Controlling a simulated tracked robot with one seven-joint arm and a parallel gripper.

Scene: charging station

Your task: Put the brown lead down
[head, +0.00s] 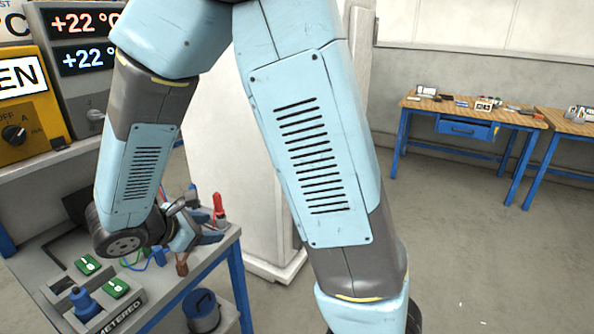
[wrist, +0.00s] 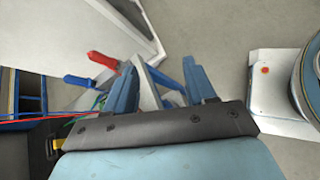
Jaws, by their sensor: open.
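The brown lead's end (head: 182,264) shows in the head view at the bench's right edge, just below my gripper. Whether it touches the bench or a finger I cannot tell. The rest of the lead is hidden, and I cannot make out the lead in the wrist view. My gripper (head: 200,240) is low over the right side of the bench, partly hidden by my arm. In the wrist view my gripper (wrist: 161,72) has its two blue fingers spread apart, with no brown lead visible between them.
The bench (head: 222,247) holds green sockets (head: 115,288), a blue plug (head: 85,302) and a red-handled item (head: 218,205). A white cabinet (head: 225,130) rises behind. Workbenches (head: 470,115) stand far right, with open floor before them.

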